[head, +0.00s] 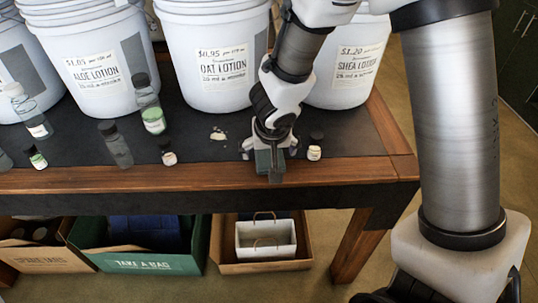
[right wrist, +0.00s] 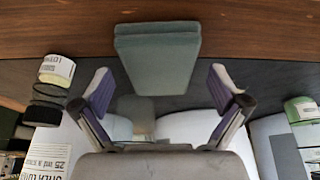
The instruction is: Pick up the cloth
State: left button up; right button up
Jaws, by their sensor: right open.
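The cloth (head: 269,164) is a folded grey-green pad at the front of the dark mat, reaching onto the table's wooden front edge. In the right wrist view the cloth (right wrist: 157,57) shows as a flat, layered block. My right gripper (head: 268,152) is over the cloth's rear part, its fingers spread to either side. In the right wrist view the open gripper (right wrist: 160,88) has a clear gap between each finger and the cloth. The gripper hides part of the cloth in the head view. My left gripper is not in view.
A small bottle (head: 315,152) stands close to the right of the gripper. Several bottles, such as the green-labelled one (head: 153,119), stand further left. The oat lotion bucket (head: 216,60) and other buckets stand behind. Boxes sit below.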

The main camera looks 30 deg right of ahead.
jog(key=shift+f+b, duration=0.25)
jog(key=shift+b, duration=0.05)
dwell(0.4)
jog(key=c, duration=1.1)
